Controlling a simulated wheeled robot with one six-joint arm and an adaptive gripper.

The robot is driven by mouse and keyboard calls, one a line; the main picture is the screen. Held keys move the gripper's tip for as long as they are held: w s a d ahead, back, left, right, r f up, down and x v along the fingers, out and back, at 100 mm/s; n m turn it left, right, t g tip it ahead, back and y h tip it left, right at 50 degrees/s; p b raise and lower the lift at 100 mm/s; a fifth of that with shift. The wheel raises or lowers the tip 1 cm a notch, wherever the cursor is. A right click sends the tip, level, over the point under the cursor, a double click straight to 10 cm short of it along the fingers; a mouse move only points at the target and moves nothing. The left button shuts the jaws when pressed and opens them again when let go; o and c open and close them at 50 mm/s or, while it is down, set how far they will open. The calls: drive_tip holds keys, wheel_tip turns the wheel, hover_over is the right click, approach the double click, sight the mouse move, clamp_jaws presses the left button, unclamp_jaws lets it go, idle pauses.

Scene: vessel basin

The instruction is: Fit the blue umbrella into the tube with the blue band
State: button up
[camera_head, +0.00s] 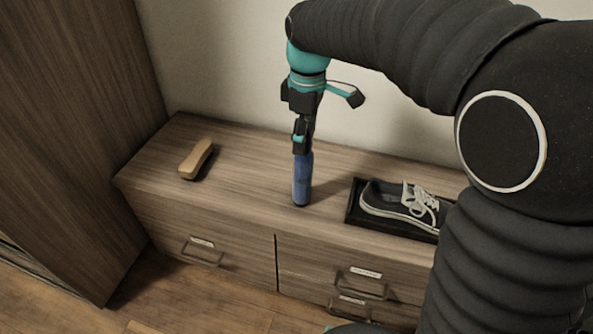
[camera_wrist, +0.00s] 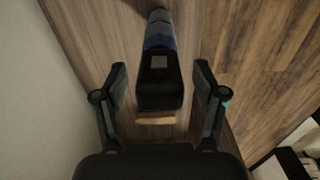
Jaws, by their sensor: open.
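The blue umbrella (camera_head: 302,182) is folded and stands upright on the dresser top, near its front edge. In the wrist view its dark handle end (camera_wrist: 160,88) faces the camera, with the blue part beyond it. My gripper (camera_head: 301,142) is over the umbrella's upper end. In the wrist view my gripper (camera_wrist: 160,70) is open, one finger on each side of the umbrella, with gaps visible between fingers and handle. The fingers hide the umbrella's top in the head view. I see no tube with a blue band in either view.
A wooden brush (camera_head: 196,159) lies on the dresser (camera_head: 240,190) at the left. A dark shoe (camera_head: 400,203) sits on a black tray (camera_head: 352,212) at the right. A wall stands behind, and a tall wooden cabinet (camera_head: 80,120) stands at left. The dresser top between brush and umbrella is clear.

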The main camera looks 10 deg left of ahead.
drive_tip(key=shift+f, duration=0.2)
clamp_jaws()
drive_tip(key=shift+r, duration=0.2)
